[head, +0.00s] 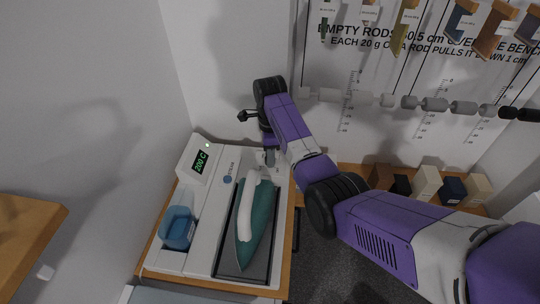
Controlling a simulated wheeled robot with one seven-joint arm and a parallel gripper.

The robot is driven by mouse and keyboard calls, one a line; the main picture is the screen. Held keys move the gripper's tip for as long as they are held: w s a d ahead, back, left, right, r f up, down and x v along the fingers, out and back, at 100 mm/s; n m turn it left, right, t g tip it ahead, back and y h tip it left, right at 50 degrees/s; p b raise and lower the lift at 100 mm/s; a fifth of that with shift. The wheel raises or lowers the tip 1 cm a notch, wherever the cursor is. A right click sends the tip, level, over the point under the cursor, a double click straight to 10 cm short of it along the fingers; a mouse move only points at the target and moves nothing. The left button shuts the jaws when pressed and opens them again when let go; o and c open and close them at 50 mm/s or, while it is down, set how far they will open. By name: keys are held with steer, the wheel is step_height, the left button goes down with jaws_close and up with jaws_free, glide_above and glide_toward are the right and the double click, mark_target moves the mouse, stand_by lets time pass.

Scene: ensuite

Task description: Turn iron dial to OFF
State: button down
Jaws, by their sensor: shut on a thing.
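A teal iron (260,230) with a white handle (248,198) rests on a dark plate of the white ironing station (199,250). The station's display (201,161) reads 200 C, and a green light is lit above it. My gripper (270,158) points down at the back right of the station, just behind the iron. It is shut on the iron dial, which is mostly hidden under the fingers. I cannot read the dial's mark or its OFF position.
A blue water tank (178,229) sits at the station's left. Several small blocks (427,182) stand on a wooden shelf at right. Hanging rods with labels and a row of grey weights (435,104) line the back wall. A wooden ledge (25,235) juts in at left.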

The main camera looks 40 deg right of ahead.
steer(key=n, duration=1.4)
steer(key=shift+r+n, duration=0.1)
steer(key=shift+n, duration=0.2)
steer(key=n, duration=0.3)
steer(key=shift+n, duration=0.3)
steer(key=n, duration=0.3)
steer(key=shift+n, duration=0.4)
steer(key=n, duration=1.2)
steer(key=shift+n, duration=0.3)
steer(key=n, duration=1)
steer(key=shift+n, duration=0.4)
steer(key=n, duration=0.6)
steer(key=shift+w, duration=0.1)
